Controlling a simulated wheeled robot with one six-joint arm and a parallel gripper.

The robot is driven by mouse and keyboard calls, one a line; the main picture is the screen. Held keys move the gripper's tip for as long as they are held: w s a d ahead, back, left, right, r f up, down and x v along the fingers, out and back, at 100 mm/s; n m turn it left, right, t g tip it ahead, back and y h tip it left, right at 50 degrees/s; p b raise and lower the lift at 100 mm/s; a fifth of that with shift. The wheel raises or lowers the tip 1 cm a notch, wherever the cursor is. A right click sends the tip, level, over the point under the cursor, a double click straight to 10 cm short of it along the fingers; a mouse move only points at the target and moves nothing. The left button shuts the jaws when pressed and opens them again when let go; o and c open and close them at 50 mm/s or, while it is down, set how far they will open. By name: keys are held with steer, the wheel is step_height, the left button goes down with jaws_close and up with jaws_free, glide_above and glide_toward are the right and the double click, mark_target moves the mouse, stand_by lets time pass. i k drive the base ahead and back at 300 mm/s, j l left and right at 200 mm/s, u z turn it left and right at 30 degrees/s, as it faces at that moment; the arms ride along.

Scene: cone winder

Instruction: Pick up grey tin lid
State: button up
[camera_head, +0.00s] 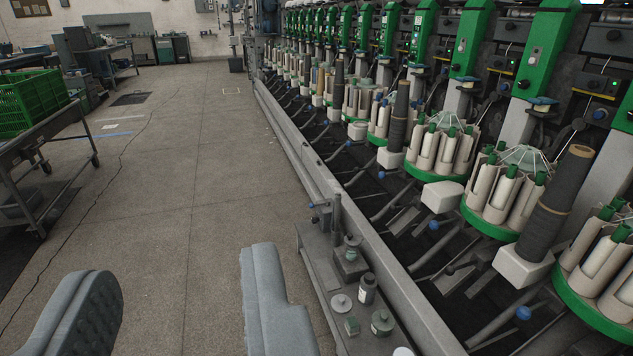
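My gripper (181,275) is open and empty, its two grey fingers wide apart at the bottom left of the view, over the floor. A flat, light grey round disc (341,303), which looks like the grey tin lid, lies on a low grey bench (318,268) right of my right finger. The disc is apart from the finger. A round tin (382,322) with a light top stands to its right, near the front. A pale round edge (403,351) is cut off at the bottom; I cannot tell what it is.
The winder's rail (330,212) runs along the bench's right side. A cart with a green crate (30,103) stands left; the middle floor is clear.

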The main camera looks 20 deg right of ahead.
mark_target(342, 303)
steer(key=k+z, duration=0.7)
steer(key=z, duration=0.2)
steer(key=u, duration=0.35)
steer(key=z, duration=0.35)
steer(key=i+j, duration=0.45)
steer(key=i, duration=0.2)
steer(key=i+j+z, duration=0.1)
steer(key=i+j, duration=0.35)
steer(key=i, duration=0.2)
steer(key=i+j, duration=0.5)
steer(key=i+z, duration=0.05)
steer(key=i, duration=0.05)
